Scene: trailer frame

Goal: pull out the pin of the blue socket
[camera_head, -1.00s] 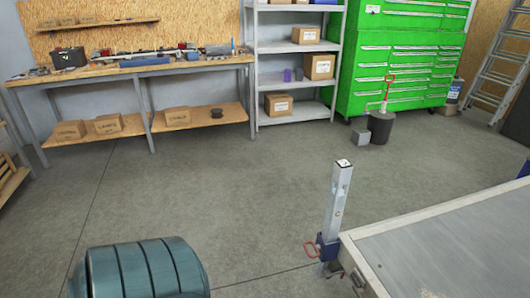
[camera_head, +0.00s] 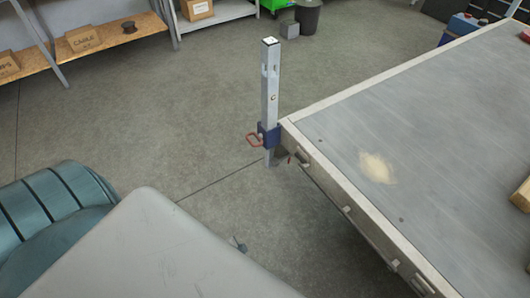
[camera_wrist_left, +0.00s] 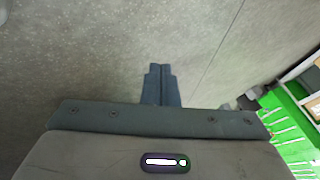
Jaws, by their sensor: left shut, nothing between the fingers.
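The blue socket (camera_head: 268,133) is fixed at the near left corner of the trailer frame (camera_head: 296,137). A grey square post (camera_head: 270,85) stands upright in it. The pin's red loop handle (camera_head: 254,140) sticks out on the left side of the socket; the pin's shaft is hidden. In the left wrist view, my left gripper (camera_wrist_left: 160,70) is shut and empty above the grey floor, with no socket or pin in that view. My right gripper is not in view.
The trailer's flat grey deck (camera_head: 420,110) fills the right side, with a pale worn patch. A wooden-shelved workbench (camera_head: 110,32) with cardboard boxes stands at the back left. The floor (camera_head: 170,110) left of the post is clear.

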